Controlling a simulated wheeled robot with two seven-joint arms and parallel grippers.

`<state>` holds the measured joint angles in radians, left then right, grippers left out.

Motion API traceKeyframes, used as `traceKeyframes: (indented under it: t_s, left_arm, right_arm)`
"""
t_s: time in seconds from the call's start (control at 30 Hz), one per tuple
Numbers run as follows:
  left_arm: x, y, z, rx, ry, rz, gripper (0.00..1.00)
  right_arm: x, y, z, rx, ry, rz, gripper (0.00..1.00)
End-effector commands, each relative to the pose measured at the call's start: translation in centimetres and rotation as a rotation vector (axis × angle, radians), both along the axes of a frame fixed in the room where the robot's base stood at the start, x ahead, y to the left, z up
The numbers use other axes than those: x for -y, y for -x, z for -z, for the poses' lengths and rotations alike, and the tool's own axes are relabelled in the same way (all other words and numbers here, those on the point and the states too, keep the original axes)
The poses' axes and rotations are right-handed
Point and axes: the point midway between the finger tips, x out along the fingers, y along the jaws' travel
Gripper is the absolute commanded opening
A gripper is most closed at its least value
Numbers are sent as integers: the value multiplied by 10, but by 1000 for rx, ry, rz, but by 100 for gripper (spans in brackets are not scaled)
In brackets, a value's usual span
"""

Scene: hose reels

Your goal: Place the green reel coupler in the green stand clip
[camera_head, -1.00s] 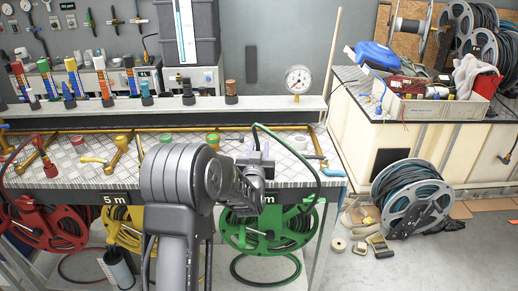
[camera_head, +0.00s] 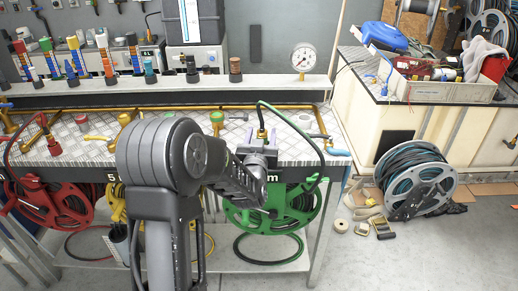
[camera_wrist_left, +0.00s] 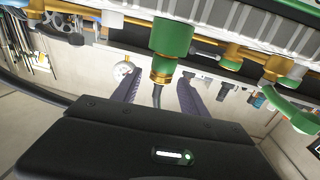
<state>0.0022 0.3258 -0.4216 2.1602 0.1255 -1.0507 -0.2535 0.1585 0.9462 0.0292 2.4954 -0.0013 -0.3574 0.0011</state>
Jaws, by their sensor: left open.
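The green coupler (camera_wrist_left: 172,38) shows large in the left wrist view as a green cylinder with a brass end, and the dark hose runs out of that end. My left gripper (camera_wrist_left: 160,92) is open, with one purple-grey finger on each side of the hose near the brass end; I see no clear contact. In the head view my left gripper (camera_head: 258,138) is above the right part of the bench, below the hose arch. The green reel (camera_head: 275,208) hangs under the bench front. I cannot make out the green stand clip or whether the coupler sits in it. My right gripper is not seen.
A brass pipe (camera_head: 190,110) runs along the back of the metal bench. A pressure gauge (camera_head: 304,57) stands on the shelf behind. A green cap (camera_head: 216,118) is left of my gripper.

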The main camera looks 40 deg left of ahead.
Motion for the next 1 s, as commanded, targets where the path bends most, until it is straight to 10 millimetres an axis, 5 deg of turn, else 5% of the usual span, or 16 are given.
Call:
traceKeyframes:
  t_s: [0.33, 1.0]
  left_arm:
    - [31, 54, 0, 2, 1, 0, 51]
    - [35, 61, 0, 0, 0, 0, 51]
  right_arm:
    - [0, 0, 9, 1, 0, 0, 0]
    - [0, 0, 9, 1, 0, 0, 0]
